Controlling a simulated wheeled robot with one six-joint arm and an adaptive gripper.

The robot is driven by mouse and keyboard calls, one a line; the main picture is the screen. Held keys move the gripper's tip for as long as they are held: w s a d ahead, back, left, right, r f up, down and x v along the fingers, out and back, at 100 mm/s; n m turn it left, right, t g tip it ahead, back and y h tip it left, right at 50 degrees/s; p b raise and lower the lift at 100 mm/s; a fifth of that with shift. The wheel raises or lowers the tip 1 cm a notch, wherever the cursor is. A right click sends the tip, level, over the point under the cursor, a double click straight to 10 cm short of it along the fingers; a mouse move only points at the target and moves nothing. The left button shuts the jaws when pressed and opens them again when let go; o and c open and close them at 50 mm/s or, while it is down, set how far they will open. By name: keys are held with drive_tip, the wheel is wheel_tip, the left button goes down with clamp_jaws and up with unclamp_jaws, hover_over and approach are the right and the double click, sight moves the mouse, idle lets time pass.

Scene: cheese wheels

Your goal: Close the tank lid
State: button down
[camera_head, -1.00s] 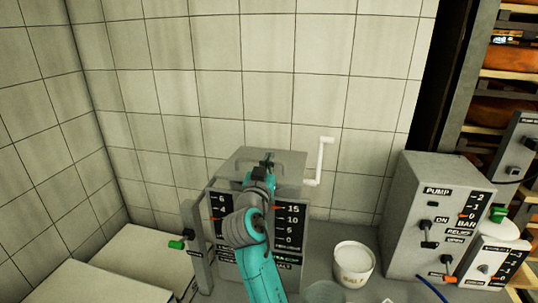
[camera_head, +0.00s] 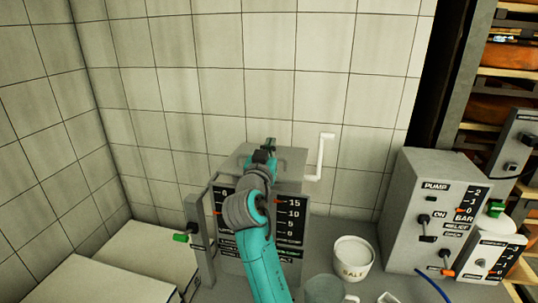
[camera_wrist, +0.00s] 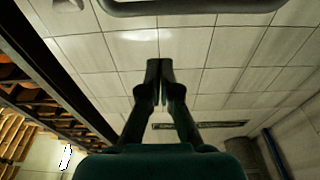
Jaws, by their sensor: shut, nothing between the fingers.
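The tank (camera_head: 290,262) is a grey box with black gauge panels on its front, against the tiled wall. Its grey lid (camera_head: 293,160) lies across the top and looks about level; my arm hides its middle, so I cannot tell whether it is fully down. My gripper (camera_head: 269,143) is over the far part of the lid, and contact is unclear. In the wrist view my gripper (camera_wrist: 160,65) is shut and empty, its fingertips together. A dark bar like a handle (camera_wrist: 200,8) crosses the top of that view.
A white crank (camera_head: 321,160) stands at the tank's right. A white salt pot (camera_head: 352,260) and a greenish mug (camera_head: 325,290) stand on the counter to the right. The grey pump box (camera_head: 410,215) is further right. Pale box tops (camera_head: 110,265) lie at the left.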

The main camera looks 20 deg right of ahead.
drive_tip(key=s+a+f, duration=0.4)
drive_tip(key=s, duration=0.3)
wheel_tip(320, 180, up, 6)
drive_tip(key=a+g+y, duration=0.2)
drive_tip(key=a+g, duration=0.1)
drive_tip(key=x, duration=0.9)
drive_tip(key=shift+w+d+r, duration=0.15)
drive_tip(key=shift+w+d, duration=0.1)
drive_tip(key=shift+d, duration=0.05)
drive_tip(key=f, duration=0.3)
drive_tip(key=shift+w+d, duration=0.1)
drive_tip(key=shift+w, duration=0.2)
drive_tip(key=shift+f, duration=0.5)
drive_tip(key=shift+f, duration=0.1)
drive_tip(key=shift+s+f, duration=0.15)
drive_tip(key=shift+f, duration=0.5)
drive_tip(key=shift+s+f, duration=0.15)
drive_tip(key=shift+f, duration=0.65)
